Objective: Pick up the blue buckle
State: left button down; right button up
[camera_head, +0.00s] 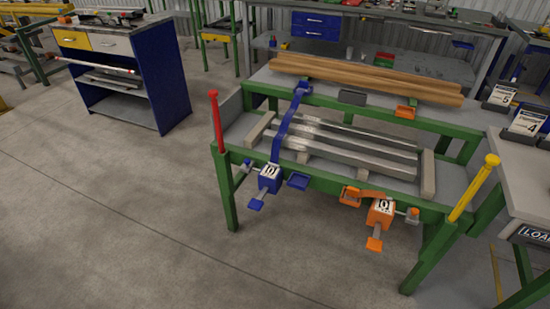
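The blue buckle (270,180) is at the front left of the green-framed runout table (330,182). It is a blue block with a white label marked in black, and small blue and grey parts stick out around it. A blue strap (283,128) runs from it up and back over the metal bars to the raised rear rail. Whether the buckle hangs from the strap or is fixed to the frame, I cannot tell. Neither of my grippers is in view.
An orange buckle (381,212) is at the table's front right. Metal bars (350,152) lie on the table and wooden beams (365,78) on the rear rail. A red post (216,122) and a yellow post (474,188) stand at the front corners. The floor (130,210) in front is clear.

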aim_at(304, 84)
jog(key=i+z, duration=0.4)
jog(key=i+j+z, duration=0.25)
jog(key=i+z, duration=0.2)
jog(key=i, duration=0.1)
